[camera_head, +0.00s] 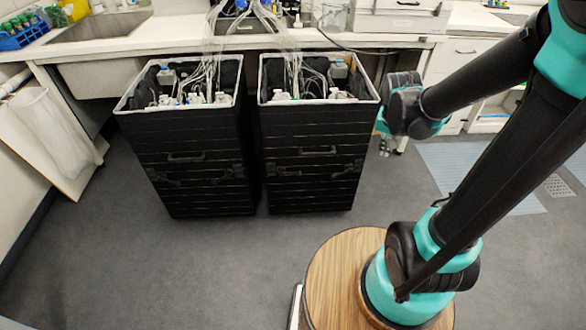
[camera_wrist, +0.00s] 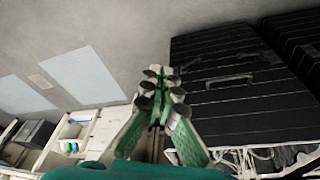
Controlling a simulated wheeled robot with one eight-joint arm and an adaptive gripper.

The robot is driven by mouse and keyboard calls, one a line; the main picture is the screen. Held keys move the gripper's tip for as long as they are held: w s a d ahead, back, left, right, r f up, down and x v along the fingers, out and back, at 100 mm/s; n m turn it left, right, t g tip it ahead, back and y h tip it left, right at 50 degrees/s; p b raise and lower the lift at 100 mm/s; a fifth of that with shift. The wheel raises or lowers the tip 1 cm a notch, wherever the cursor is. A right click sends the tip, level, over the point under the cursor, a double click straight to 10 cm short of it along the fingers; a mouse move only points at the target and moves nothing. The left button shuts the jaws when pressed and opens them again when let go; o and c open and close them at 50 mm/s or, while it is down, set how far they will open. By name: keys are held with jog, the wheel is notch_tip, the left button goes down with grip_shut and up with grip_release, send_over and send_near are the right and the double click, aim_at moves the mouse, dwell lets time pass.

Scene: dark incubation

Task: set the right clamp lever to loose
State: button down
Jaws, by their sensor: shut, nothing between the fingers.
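Two black ribbed boxes stand side by side on the floor, a left box (camera_head: 190,135) and a right box (camera_head: 310,130). The right box has a front handle (camera_head: 318,151). Small dark fittings sit below it at left (camera_head: 287,171) and right (camera_head: 352,166); they may be clamp levers, but black on black hides their position. In the wrist view, which is turned over, the nearer box (camera_wrist: 215,105) and its handle (camera_wrist: 229,80) lie right of my gripper (camera_wrist: 162,72). My green fingers are shut and empty, apart from the box. The head view does not show the fingers clearly.
Bottles and clear tubes (camera_head: 205,85) fill the open box tops and run up to the bench (camera_head: 385,42). White cabinets (camera_head: 470,55) stand behind at right. A wastebin (camera_head: 52,130) is at left. The floor (camera_head: 210,265) before the boxes is clear.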

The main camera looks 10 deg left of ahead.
jog(key=w+a+f+m+h, duration=0.2)
jog(key=w+a+f+m, duration=0.1)
jog(key=w+a, duration=0.75)
jog(key=m+h, duration=0.3)
jog(key=m, duration=0.3)
send_over(299, 172)
jog(key=s+d, duration=0.1)
jog(key=s, duration=0.1)
notch_tip(299, 172, down, 13)
jog(key=s+a+f+m+h, duration=0.2)
jog(key=s+a+f+m, duration=0.15)
jog(key=a+f, duration=0.6)
jog(key=shift+m+t, duration=0.3)
jog(key=shift+m, duration=0.05)
jog(key=x, duration=0.4)
jog(key=a+f+x, duration=0.1)
jog(key=x, duration=0.3)
jog(key=a+x, duration=0.1)
jog(key=x, duration=0.3)
jog(key=shift+w+f, duration=0.4)
jog(key=shift+f, duration=0.7)
jog(key=shift+w, duration=0.1)
